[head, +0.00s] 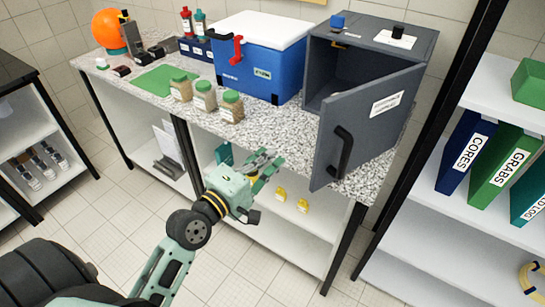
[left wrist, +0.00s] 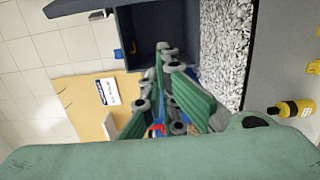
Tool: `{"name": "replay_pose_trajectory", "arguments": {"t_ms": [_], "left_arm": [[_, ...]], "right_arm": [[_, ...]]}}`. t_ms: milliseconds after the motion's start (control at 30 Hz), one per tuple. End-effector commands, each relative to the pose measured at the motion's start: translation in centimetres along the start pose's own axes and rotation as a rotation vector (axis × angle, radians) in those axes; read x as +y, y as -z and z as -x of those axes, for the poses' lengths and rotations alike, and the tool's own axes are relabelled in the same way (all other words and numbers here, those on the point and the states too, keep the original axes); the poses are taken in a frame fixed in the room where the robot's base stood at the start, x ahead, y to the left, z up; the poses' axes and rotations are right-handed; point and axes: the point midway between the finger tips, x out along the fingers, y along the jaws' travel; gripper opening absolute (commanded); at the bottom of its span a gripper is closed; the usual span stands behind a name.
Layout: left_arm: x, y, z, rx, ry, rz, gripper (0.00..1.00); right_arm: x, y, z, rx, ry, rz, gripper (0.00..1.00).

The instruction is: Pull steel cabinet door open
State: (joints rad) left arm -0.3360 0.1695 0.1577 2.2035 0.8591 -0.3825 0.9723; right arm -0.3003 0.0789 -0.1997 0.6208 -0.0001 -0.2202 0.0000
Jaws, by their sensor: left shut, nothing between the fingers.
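The grey steel cabinet (head: 319,60) stands at the right end of the speckled counter. Its door (head: 364,118) is ajar, swung outward with a dark gap into the interior. The door has a white label and a black bar handle (head: 340,152). My left gripper (head: 267,161) is shut and empty, at the counter's front edge, left of the door and apart from the handle. In the left wrist view the fingers (left wrist: 170,58) point toward the cabinet's dark opening (left wrist: 150,35); I cannot make out the handle there. My right gripper is not in view.
A blue cooler box (head: 245,78) with a white lid stands left of the cabinet. Several jars (head: 205,97) and a green mat (head: 160,80) lie farther left on the counter (head: 262,122). Small yellow bottles (head: 302,206) stand on the lower shelf. A binder shelf (head: 432,208) stands at the right.

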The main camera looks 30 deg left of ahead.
Motion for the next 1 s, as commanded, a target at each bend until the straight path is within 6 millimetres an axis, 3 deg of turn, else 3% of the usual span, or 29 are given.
{"name": "replay_pose_trajectory", "arguments": {"t_ms": [367, 600, 1000], "left_arm": [[0.4, 0.0, -8.1, 0.000, -0.002, -0.003, 0.00], [0.1, -3.2, -6.6, -0.001, 0.002, -0.002, 0.00], [0.0, -3.8, -6.3, 0.000, 0.000, -0.004, 0.00]], "right_arm": [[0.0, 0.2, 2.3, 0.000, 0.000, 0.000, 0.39], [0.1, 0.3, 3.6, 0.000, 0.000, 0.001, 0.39], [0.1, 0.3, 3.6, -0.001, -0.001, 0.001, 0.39]]}}
